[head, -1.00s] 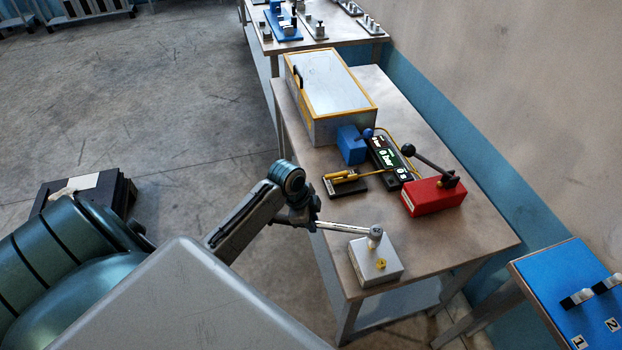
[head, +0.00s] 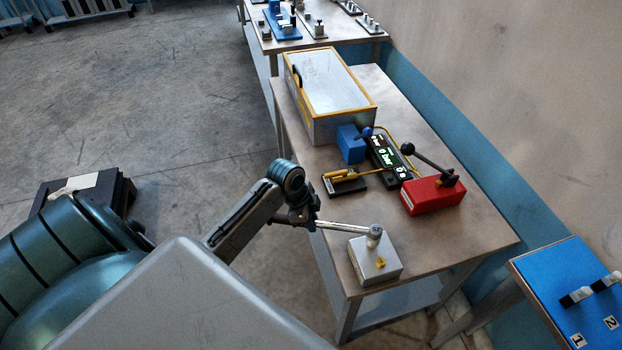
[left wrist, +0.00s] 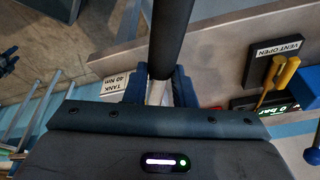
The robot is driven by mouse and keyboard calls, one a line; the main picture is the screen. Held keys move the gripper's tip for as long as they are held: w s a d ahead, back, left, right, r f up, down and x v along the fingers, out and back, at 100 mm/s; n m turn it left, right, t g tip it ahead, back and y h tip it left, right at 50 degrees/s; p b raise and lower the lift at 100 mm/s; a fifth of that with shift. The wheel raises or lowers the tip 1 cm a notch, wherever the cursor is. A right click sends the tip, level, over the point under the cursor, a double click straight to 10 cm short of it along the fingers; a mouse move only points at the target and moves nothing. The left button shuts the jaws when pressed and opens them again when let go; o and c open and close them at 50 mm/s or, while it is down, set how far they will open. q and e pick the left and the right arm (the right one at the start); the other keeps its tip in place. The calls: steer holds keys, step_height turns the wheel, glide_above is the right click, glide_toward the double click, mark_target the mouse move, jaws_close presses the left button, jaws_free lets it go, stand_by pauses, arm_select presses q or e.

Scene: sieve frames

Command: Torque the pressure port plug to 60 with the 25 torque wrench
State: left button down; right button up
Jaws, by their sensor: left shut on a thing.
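My left gripper (head: 308,220) is shut on the handle of a torque wrench (head: 343,226). The silver shaft reaches right to a grey metal block (head: 366,271) at the table's near end. The wrench head (head: 374,234) stands upright over the block's back part; the fitting under it is hidden. A small brass piece (head: 381,262) shows on the block's front part. In the left wrist view the fingers (left wrist: 158,88) close around the wrench, whose dark handle (left wrist: 167,40) runs up the picture. I cannot read the wrench's size. My right gripper is not in view.
Behind the block are a red box with a lever (head: 434,197), a display reading 0 bar (head: 385,157), a yellow-handled vent valve (head: 345,180), a blue block (head: 351,146) and a clear-topped case (head: 332,88). A blue-topped stand (head: 572,290) is at right.

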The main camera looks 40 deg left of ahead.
arm_select(q)
steer(key=shift+f+b, duration=0.3)
steer(key=shift+f, duration=0.5)
stand_by(0.4)
steer(key=c, duration=2)
jaws_free()
jaws_close()
steer(key=shift+w, duration=0.1)
steer(key=shift+w+a+m+b, duration=0.3)
steer(key=shift+w+m, duration=0.2)
steer(key=shift+w, duration=0.25)
